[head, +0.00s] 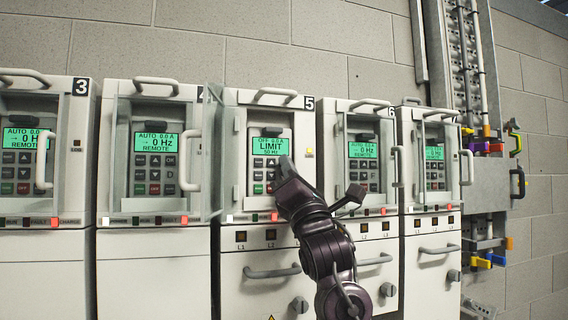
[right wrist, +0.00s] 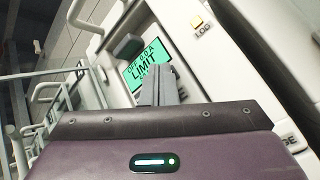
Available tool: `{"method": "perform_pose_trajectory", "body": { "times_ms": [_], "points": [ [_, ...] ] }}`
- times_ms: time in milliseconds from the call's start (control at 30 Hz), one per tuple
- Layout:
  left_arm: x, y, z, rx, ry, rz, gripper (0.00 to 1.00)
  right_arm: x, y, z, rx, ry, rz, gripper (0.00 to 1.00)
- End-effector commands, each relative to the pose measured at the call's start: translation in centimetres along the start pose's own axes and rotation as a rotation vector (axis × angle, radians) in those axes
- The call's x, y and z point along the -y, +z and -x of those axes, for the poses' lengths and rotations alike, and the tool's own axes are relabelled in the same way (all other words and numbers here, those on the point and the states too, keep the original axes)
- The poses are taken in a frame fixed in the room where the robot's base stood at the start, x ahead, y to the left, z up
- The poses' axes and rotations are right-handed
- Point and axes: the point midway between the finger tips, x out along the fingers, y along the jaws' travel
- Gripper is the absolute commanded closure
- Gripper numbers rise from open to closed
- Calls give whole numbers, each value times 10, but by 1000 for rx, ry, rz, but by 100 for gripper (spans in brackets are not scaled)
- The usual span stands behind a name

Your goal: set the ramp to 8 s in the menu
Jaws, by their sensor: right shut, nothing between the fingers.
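The drive cabinet marked 5 (head: 230,205) stands in the middle of the row. Its keypad panel is exposed, with a green screen (head: 270,146) reading "OFF 0.0 A", "LIMIT" and "50 Hz". The same screen (right wrist: 148,65) shows tilted in the right wrist view, its lower part covered by my fingers. Several keys (head: 258,175) show below the screen; the right-hand ones are hidden. My right gripper (head: 285,165) is shut and empty, its tips at the right side of the keypad. I cannot tell whether they touch a key. My left gripper is out of view.
Neighbouring drives 3 (head: 75,150), 4 (head: 120,205) and 6 (head: 330,180) have clear doors with white handles; their screens read AUTO and 0 Hz where legible. Coloured connectors (head: 485,147) hang on the right wall.

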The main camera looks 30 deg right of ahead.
Motion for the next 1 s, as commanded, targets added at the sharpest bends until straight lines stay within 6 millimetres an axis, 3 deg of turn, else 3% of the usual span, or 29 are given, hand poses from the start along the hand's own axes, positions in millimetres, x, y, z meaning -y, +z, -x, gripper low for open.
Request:
{"method": "perform_pose_trajectory", "body": {
  "times_ms": [667, 1000],
  "points": [
    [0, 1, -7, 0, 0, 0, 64, -8, 8, 11, 0, -1, 0, 100],
    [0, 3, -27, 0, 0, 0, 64, -14, -19, 26, -1, 1, 0, 100]
  ]
}}
